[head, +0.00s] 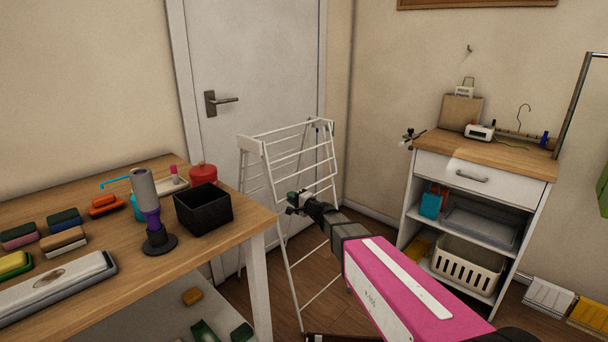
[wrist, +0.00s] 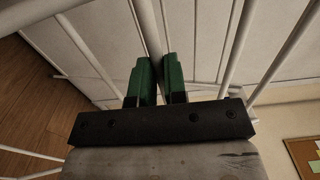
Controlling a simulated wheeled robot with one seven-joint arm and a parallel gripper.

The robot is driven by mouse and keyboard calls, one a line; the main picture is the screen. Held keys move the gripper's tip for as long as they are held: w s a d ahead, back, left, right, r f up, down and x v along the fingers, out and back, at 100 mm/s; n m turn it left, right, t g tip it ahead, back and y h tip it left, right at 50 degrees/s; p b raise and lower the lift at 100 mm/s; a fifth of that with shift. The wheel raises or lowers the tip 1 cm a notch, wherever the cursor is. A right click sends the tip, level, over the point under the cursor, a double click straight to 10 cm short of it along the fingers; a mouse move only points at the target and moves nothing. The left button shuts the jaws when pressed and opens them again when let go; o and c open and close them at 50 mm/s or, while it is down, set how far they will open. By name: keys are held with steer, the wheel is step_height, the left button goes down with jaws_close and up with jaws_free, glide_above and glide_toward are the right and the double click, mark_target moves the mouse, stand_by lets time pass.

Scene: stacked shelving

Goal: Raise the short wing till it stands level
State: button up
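A white drying rack (head: 247,146) stands before the door. Its near wing of thin rods (head: 303,154) hangs sloping down towards me, not level. My gripper (head: 293,201) is at the lower part of this wing, partly hidden by my pink and grey arm. In the wrist view my two green fingers (wrist: 158,80) are close together, one on each side of a white bar (wrist: 149,35), with only a narrow gap between them. They appear shut on it, though the contact itself is hidden.
A wooden table (head: 235,228) with a black box (head: 203,208) and several sponges stands close at left. A shelf unit (head: 422,165) with a basket (head: 468,265) stands at right. The door (head: 255,60) is close behind the rack.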

steer(key=shift+s+d+r, duration=0.4)
steer(key=shift+s+d, duration=0.25)
steer(key=shift+d, duration=0.2)
steer(key=shift+s+d+r, duration=0.35)
steer(key=shift+s+d, duration=0.25)
steer(key=shift+d, duration=0.2)
steer(key=shift+s+d+r, duration=0.55)
steer(key=shift+s+d, duration=0.05)
steer(key=shift+d, duration=0.15)
steer(key=shift+s+d+r, duration=0.5)
steer(key=shift+s+d, duration=0.05)
steer(key=shift+d, duration=0.15)
steer(key=shift+s+d+r, duration=1.05)
steer(key=shift+d+r, duration=0.25)
steer(key=shift+d, duration=0.05)
steer(key=shift+r, duration=0.1)
